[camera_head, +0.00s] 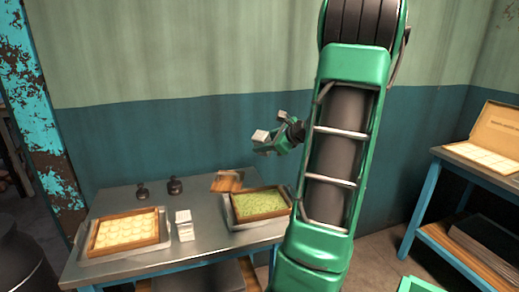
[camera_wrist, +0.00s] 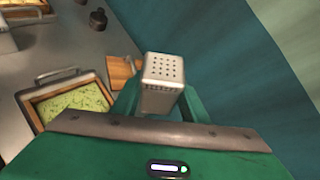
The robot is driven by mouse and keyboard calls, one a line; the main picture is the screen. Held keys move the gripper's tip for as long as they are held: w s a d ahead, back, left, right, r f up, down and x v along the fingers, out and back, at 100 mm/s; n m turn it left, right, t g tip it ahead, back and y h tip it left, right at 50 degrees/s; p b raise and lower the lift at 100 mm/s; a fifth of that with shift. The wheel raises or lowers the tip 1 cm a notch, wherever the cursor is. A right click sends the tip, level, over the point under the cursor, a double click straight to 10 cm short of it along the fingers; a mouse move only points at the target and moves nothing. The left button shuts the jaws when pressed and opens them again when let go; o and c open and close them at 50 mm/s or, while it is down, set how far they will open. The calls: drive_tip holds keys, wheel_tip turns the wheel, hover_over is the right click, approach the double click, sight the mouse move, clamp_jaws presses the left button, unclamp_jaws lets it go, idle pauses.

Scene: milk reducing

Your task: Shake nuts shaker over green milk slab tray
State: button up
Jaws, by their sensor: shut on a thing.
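The nuts shaker, a pale metal box with a perforated lid (camera_wrist: 164,68), is held in my gripper in the wrist view. In the head view it appears as a pale block (camera_head: 261,137) at the end of my gripper (camera_head: 272,141), raised above the table and close to the wall. The green milk slab tray (camera_head: 232,218) stands at the table's right end, a wooden frame around a speckled green slab. In the wrist view the tray (camera_wrist: 32,107) is left of the shaker, so the shaker is not squarely over it. My gripper's fingers are partly hidden behind the shaker.
A wooden block (camera_head: 226,182) lies behind the green tray. A tray of pale round pieces (camera_head: 125,232) sits at the table's left. White containers (camera_head: 184,224) stand between the trays, and two dark objects (camera_head: 175,186) stand at the back. The wall is close behind.

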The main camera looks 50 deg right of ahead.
drive_tip(key=m, duration=0.1)
drive_tip(key=r+m, duration=0.1)
drive_tip(key=m, duration=0.1)
drive_tip(key=d+r+m+y, duration=0.1)
drive_tip(key=shift+w+r+m, duration=0.15)
drive_tip(key=shift+w+m, duration=0.1)
drive_tip(key=shift+m, duration=0.05)
idle(0.9)
